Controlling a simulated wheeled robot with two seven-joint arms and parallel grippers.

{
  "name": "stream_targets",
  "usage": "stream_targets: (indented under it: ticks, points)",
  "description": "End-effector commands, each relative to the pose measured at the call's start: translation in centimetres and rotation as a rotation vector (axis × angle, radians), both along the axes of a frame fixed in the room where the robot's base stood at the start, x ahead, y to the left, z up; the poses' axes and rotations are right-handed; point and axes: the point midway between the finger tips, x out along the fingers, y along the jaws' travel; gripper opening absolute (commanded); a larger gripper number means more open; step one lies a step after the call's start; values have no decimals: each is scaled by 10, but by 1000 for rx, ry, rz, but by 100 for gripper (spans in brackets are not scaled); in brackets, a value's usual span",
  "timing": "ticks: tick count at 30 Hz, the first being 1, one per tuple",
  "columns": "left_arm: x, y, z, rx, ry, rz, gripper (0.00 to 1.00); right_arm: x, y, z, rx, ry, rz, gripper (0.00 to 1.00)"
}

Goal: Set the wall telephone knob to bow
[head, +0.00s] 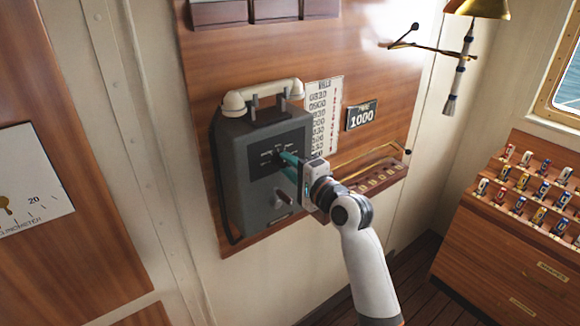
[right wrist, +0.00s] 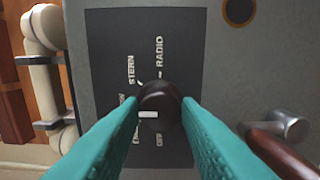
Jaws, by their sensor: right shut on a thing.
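The wall telephone (head: 245,160) is a grey box on a wooden panel, with a cream handset (head: 262,94) on its cradle. Its black selector plate (head: 262,137) carries the black round knob, clearest in the right wrist view (right wrist: 160,103). My right gripper (head: 287,160) is shut on the knob, with a teal finger on either side. The knob's white mark faces left in the right wrist view, which is turned sideways. STERN and RADIO are readable there; the labels at the left finger are partly covered, and I cannot read bow. My left gripper is not in view.
A bells list (head: 322,125) and a 1000 sign (head: 361,115) are right of the telephone. A brass rail (head: 368,158) runs above a small ledge. A crank handle (right wrist: 280,150) sticks out near the right finger. A wooden rack (head: 515,230) stands at the right.

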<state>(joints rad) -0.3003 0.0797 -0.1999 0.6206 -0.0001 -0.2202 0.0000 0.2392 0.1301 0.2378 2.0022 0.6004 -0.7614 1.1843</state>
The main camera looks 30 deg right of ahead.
Motion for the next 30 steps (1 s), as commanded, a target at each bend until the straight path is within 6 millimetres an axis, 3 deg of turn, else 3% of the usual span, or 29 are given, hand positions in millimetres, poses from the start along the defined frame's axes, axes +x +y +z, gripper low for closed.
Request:
stream_targets:
  ticks: [4,5,9,20,30]
  points:
    - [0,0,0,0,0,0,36,0,0,-1,0,3,0,7]
    - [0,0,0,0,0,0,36,0,0,-1,0,3,0,33]
    - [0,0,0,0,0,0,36,0,0,-1,-1,2,0,52]
    - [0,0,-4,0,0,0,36,-7,-1,-2,-1,0,-1,52]
    - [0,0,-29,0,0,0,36,-73,-11,-5,-4,1,-1,52]
